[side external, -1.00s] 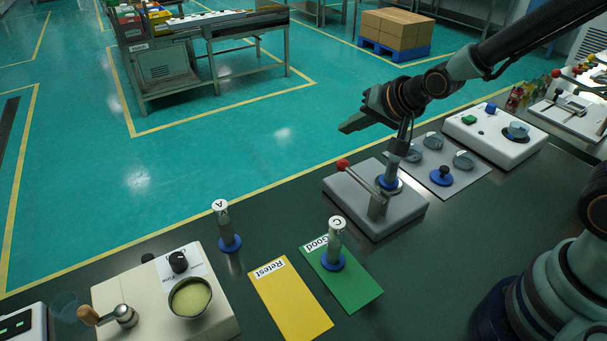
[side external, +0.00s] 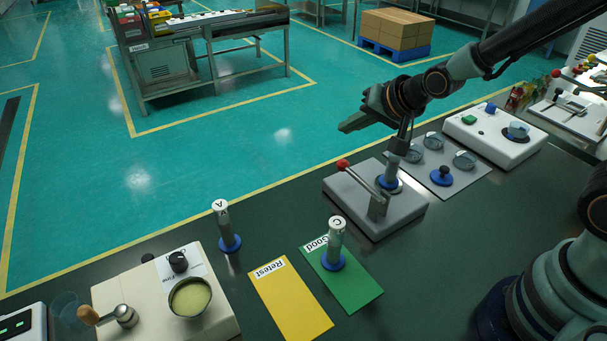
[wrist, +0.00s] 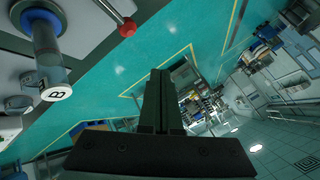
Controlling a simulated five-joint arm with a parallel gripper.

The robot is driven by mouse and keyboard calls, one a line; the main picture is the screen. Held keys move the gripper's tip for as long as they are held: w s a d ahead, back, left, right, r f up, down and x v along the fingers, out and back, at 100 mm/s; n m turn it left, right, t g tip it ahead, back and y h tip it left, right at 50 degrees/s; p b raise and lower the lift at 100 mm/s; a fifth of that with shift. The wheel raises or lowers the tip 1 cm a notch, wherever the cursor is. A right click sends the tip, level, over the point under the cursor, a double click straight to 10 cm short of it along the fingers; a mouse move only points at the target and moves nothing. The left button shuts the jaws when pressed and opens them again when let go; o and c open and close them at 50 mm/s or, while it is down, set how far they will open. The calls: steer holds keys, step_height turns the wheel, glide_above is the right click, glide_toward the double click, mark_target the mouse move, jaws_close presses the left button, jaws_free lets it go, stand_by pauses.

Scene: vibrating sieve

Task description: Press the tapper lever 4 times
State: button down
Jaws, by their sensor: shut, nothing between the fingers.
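The tapper is a grey box (side external: 405,212) on the dark bench in the side view. Its lever (side external: 362,182) slants up from a grey bracket to a red knob (side external: 343,164) at upper left. A tube with a blue base (side external: 388,182) stands on the tapper behind the lever. In the wrist view, the tube's end is marked B (wrist: 57,93), and the red knob (wrist: 127,29) shows at top. My gripper (side external: 345,127) is shut and empty, above the knob and apart from it. Its closed fingers (wrist: 161,75) point out over the floor in the wrist view.
Tube C (side external: 335,245) stands on the green Good mat (side external: 358,290). The yellow Retest mat (side external: 290,305) is bare. Tube A (side external: 224,228) stands left of them. A cream machine (side external: 220,325) with a bowl is at lower left. A grey plate (side external: 470,180) with dishes lies behind the tapper.

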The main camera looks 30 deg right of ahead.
mark_target(344, 162)
steer(key=shift+f, duration=2.75)
steer(key=shift+f, duration=0.1)
steer(key=shift+f, duration=0.3)
steer(key=shift+f, duration=1.25)
stand_by(1.2)
stand_by(0.5)
steer(key=shift+r, duration=1.7)
steer(key=shift+r, duration=2.5)
